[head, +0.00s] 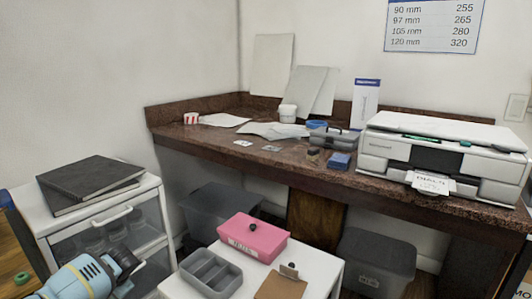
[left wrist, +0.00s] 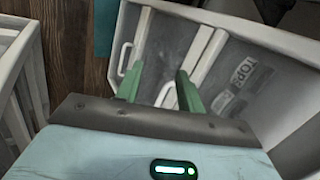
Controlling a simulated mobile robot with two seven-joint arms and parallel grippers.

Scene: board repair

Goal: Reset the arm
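My left gripper (left wrist: 158,78) shows in the left wrist view, with its two green fingers apart and nothing visible between them. Beyond the fingers is a white-framed unit with a grey panel (left wrist: 205,75) and a partly readable label starting "TOP". I cannot tell how far the fingers are from it. In the head view, a light blue and yellow part (head: 75,280) at the bottom left looks like my left arm, near the white drawer cabinet (head: 150,190). Its fingers cannot be made out there. My right gripper is in neither view.
Dark folders (head: 88,182) lie on the cabinet. A pink box (head: 252,238), a grey tray (head: 211,274) and a clipboard (head: 280,288) are on a white surface in front. A printer (head: 440,150) and small items stand on the brown counter (head: 330,178). Grey bins (head: 378,262) stand below.

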